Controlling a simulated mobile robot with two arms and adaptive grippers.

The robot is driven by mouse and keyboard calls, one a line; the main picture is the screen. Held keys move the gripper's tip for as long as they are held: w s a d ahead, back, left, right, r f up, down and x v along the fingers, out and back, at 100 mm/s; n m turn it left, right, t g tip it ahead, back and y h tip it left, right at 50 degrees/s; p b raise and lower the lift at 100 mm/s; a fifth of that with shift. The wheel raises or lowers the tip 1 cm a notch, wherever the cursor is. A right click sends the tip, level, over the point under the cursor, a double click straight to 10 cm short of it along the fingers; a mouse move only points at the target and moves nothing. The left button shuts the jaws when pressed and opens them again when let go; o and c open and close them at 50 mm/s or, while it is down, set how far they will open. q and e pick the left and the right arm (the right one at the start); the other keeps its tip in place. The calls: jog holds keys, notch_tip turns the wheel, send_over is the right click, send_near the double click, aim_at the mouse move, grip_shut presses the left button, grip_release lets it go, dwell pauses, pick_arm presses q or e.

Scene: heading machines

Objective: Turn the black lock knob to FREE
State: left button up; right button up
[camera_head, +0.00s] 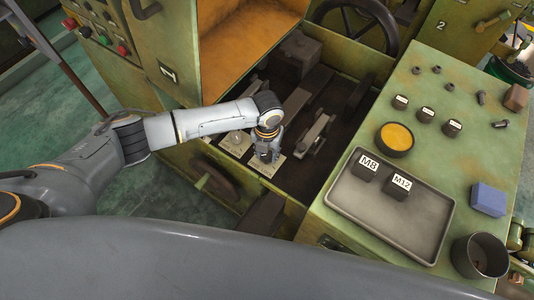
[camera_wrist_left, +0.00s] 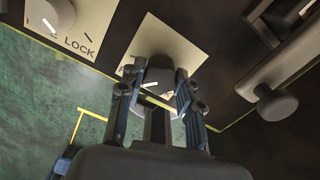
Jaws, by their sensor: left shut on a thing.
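My left gripper (camera_head: 266,153) reaches down into the machine bay over a cream plate (camera_head: 266,170). In the left wrist view its fingers (camera_wrist_left: 158,100) stand on both sides of the black knob (camera_wrist_left: 160,75) and are shut on it. The knob sits on the cream plate (camera_wrist_left: 150,35) and shows a short white pointer mark. The lettering by this knob is hidden or too small to read. A second, pale knob (camera_head: 236,138) stands beside it on its own plate; in the left wrist view this pale knob (camera_wrist_left: 48,18) has the word LOCK next to it. My right gripper is not in view.
Metal bars and a lever with a round end (camera_wrist_left: 278,104) lie right of the gripper. A green bench (camera_head: 440,110) at right carries a grey tray (camera_head: 400,225) with M8 and M12 blocks, a yellow round part (camera_head: 395,139) and a blue block (camera_head: 488,199). A handwheel (camera_head: 355,15) stands behind.

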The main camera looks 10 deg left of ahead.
pick_arm(q)
jog(key=m+b, duration=0.1)
jog(key=m, duration=0.5)
jog(key=shift+b, duration=0.35)
dwell(0.3)
jog(key=o, duration=1.1)
jog(key=shift+o, duration=0.2)
jog(key=shift+r, duration=0.1)
jog(key=shift+r, duration=0.4)
notch_tip(320, 180, up, 11)
